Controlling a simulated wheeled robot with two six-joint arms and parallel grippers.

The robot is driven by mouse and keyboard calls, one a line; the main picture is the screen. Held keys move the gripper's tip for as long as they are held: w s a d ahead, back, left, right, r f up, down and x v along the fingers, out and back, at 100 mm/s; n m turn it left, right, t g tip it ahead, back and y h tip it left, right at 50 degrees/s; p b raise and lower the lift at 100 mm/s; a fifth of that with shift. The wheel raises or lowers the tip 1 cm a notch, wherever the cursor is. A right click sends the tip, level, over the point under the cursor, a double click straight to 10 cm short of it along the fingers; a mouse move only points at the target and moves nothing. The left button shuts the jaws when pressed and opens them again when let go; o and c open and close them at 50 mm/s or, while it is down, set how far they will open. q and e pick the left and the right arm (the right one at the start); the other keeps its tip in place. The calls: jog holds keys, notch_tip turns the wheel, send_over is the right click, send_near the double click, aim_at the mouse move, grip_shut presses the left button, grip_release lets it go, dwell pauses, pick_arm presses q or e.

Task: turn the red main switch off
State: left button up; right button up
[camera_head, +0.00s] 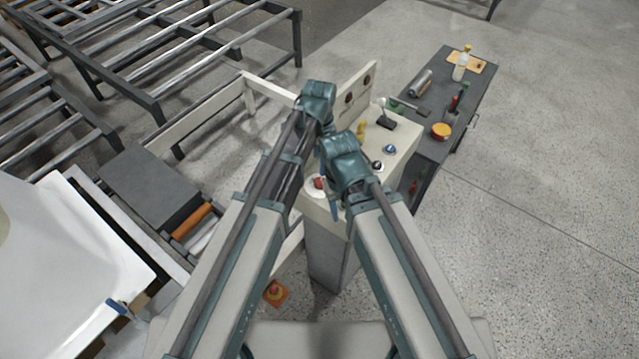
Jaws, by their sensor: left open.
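The red main switch (319,183) is a small red knob on a round pale plate at the near left corner of the control console (402,137). My left gripper (327,181) is open at the switch, with slim blue parts showing close around it. My arm links cover much of it, and I cannot tell whether it touches the knob. The knob's exact angle is too small to read. My right gripper is hidden behind its own arm, which folds down just right of the switch.
The console also bears a blue knob (389,149), a black knob (377,165) and a joystick (387,122). A dark workbench (470,88) with bottle and tools stands behind right. A red button on an orange plate (276,292) sits low left. Open floor lies at right.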

aim_at(320, 181)
pick_arm(q)
notch_tip(320, 181, down, 9)
jog(key=b, duration=0.8)
jog(key=shift+f, duration=0.15)
grip_shut()
